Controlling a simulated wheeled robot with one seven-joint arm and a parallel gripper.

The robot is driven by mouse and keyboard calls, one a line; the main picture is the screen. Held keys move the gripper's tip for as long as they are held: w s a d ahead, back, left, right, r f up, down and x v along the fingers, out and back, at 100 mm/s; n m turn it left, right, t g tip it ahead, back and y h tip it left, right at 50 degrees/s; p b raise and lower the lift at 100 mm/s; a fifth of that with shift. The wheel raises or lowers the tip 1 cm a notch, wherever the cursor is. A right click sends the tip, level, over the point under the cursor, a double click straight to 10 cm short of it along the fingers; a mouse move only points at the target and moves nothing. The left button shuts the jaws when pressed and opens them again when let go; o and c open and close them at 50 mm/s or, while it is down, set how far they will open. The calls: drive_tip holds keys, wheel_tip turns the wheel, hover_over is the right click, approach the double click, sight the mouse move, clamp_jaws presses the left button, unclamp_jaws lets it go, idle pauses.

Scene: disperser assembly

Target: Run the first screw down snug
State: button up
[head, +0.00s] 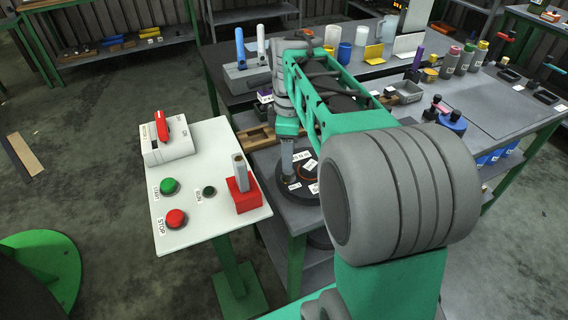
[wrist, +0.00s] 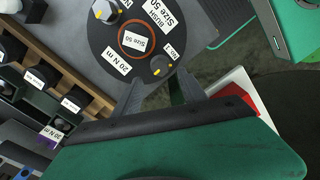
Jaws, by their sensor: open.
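A round dark fixture (wrist: 100,45) carries labels reading "BUSH Size 50" and "20 N m", with an orange ring around a "Size 50" label. A grey screw head with a yellow mark (wrist: 158,66) sits near its lower edge. A second such head (wrist: 105,11) sits at its upper left. My gripper (wrist: 162,80) is open, with its fingers on either side of the lower screw head; contact cannot be told. In the head view the fixture (head: 297,186) lies on the bench under my gripper (head: 288,172), partly hidden by my arm.
A wooden rack (wrist: 50,62) with dark holders lies beside the fixture. A white control panel (head: 208,184) with buttons, a red switch and a red block (head: 244,196) stands left of the bench. Cups, bottles and trays fill the benches behind. Open floor lies left.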

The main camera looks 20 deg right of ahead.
sight(288, 174)
wheel_tip(288, 174, down, 6)
drive_tip(key=shift+f, duration=0.1)
drive_tip(key=shift+c, duration=0.3)
clamp_jaws()
idle(0.3)
